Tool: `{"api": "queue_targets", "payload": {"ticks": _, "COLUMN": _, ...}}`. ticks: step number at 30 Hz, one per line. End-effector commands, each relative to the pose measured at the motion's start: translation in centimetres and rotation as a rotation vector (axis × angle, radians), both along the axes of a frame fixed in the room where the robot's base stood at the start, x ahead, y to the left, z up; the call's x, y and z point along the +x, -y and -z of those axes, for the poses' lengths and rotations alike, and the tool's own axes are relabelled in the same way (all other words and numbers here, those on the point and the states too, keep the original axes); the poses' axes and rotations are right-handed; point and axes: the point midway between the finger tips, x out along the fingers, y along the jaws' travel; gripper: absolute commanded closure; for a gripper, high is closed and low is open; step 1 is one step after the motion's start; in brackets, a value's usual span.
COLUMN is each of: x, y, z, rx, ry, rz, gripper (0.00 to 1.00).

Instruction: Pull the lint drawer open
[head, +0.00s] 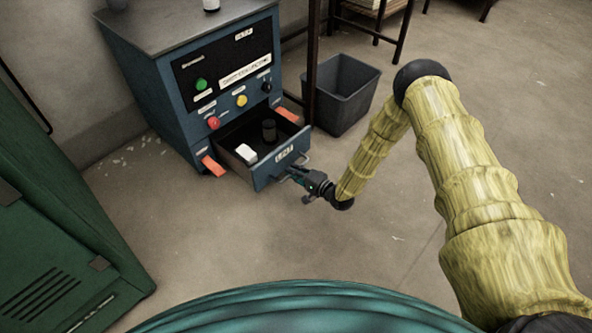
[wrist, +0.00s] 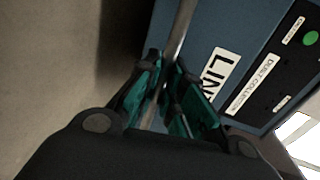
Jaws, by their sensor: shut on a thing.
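The lint drawer (head: 270,178) stands open at the bottom of a blue dust-collector cabinet (head: 172,92) in the head view. My gripper (head: 299,178) is at the drawer's front. In the wrist view, my gripper's teal fingers (wrist: 165,95) are shut around the metal bar handle (wrist: 180,35). The drawer's label (wrist: 219,70) is partly cut off there, with "LIN" readable. The fingers hide part of the handle.
Orange tabs (head: 213,166) stick out on both sides of the drawer. A grey bin (head: 340,92) stands right of the cabinet, beside a dark metal frame. A green cabinet (head: 55,220) is at the left. The floor in front of the drawer is clear.

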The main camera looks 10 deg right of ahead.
Motion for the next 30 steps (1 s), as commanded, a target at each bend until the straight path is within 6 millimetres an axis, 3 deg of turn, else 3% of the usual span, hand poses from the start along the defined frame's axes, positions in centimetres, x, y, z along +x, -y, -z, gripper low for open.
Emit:
{"api": "queue_targets", "payload": {"ticks": 3, "x": 0.0, "y": 0.1, "z": 0.0, "rx": -0.002, "ry": 0.0, "rz": 0.001, "gripper": 1.0}}
{"api": "queue_targets", "payload": {"ticks": 4, "x": 0.0, "y": 0.1, "z": 0.0, "rx": -0.002, "ry": 0.0, "rz": 0.001, "gripper": 0.87}}
{"api": "queue_targets", "payload": {"ticks": 7, "x": 0.0, "y": 0.2, "z": 0.0, "rx": -0.001, "ry": -0.001, "rz": 0.002, "gripper": 0.69}}
{"api": "queue_targets", "payload": {"ticks": 20, "x": -0.4, "y": 0.5, "z": -0.1, "rx": -0.001, "ry": -0.001, "rz": 0.002, "gripper": 0.68}}
{"api": "queue_targets", "payload": {"ticks": 30, "x": -4.5, "y": 3.8, "z": -1.2, "rx": 0.0, "ry": -0.001, "rz": 0.004, "gripper": 0.68}}
